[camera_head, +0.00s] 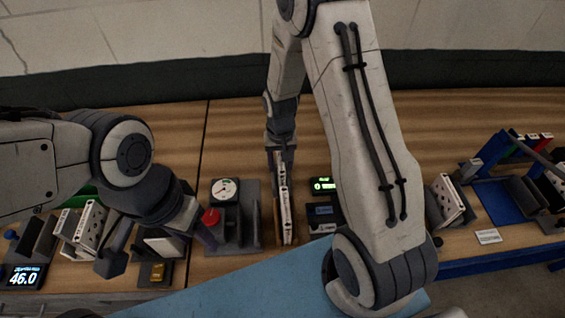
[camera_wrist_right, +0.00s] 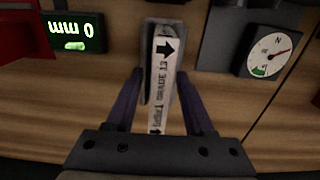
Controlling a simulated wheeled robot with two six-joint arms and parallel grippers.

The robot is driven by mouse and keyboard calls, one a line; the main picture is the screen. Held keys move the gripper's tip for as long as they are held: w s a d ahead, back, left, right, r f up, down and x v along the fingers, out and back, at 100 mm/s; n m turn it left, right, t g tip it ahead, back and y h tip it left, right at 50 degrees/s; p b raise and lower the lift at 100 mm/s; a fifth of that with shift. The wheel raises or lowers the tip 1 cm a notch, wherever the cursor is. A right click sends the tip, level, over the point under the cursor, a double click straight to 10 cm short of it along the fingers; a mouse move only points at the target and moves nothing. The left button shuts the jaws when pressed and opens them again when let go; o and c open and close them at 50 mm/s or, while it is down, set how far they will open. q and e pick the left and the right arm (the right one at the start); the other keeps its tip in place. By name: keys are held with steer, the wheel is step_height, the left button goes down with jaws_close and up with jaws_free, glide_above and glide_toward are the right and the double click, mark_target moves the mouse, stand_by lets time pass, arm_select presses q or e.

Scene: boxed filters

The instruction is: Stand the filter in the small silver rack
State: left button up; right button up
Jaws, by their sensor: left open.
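A filter (camera_head: 285,210) stands on edge near the table's middle, its narrow white edge showing. My left gripper (camera_head: 158,246) is open, low over the left of the table. I cannot tell which holder is the small silver rack.
A round gauge (camera_head: 225,189) with a red knob (camera_head: 211,217) stands left of the filter. A green display (camera_head: 321,184) is at its right. A blue frame (camera_head: 498,200) is at far right. My right arm hides part of the table.

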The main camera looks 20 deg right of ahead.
steer(key=shift+r+p, duration=0.45)
steer(key=shift+r, duration=0.1)
step_height(320, 180, up, 11)
steer(key=b, duration=0.3)
steer(key=s+a+r+n, duration=0.45)
steer(key=s+a, duration=0.35)
steer(key=a, duration=0.2)
steer(key=s+a+n, duration=0.1)
steer(key=s+n, duration=0.2)
steer(key=s, duration=0.4)
steer(key=s+a+r+n+y, duration=0.1)
steer(key=s+a+n, duration=0.1)
steer(key=s, duration=0.6)
steer(key=shift+a+n, duration=0.3)
steer(key=shift+n, duration=0.15)
steer(key=shift+r, duration=0.1)
